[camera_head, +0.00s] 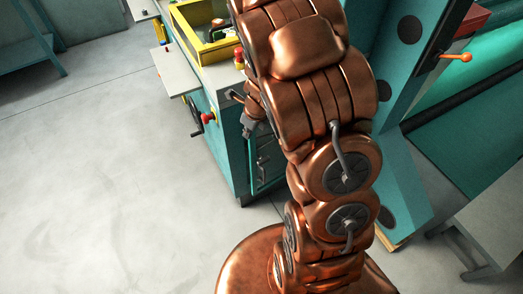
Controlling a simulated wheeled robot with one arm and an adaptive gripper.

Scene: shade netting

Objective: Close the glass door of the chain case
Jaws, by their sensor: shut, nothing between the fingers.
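A teal machine cabinet (230,150) stands behind my copper arm. On its front, a narrow framed panel with dark glass (263,165) shows low beside the arm; it looks like the glass door of the chain case. I cannot tell how far it stands open, as my arm covers its right side. My gripper (248,124) is a small dark grey shape at the left edge of the arm, just above the panel. It is shut and empty, and partly hidden by the arm. I cannot tell whether it touches the panel.
A handwheel with a red knob (203,122) sticks out of the cabinet's left side, below a grey side table (178,72). A yellow-framed box (207,50) sits on top. A teal slanted frame (408,150) and grey bench (490,215) stand right. The floor at left is clear.

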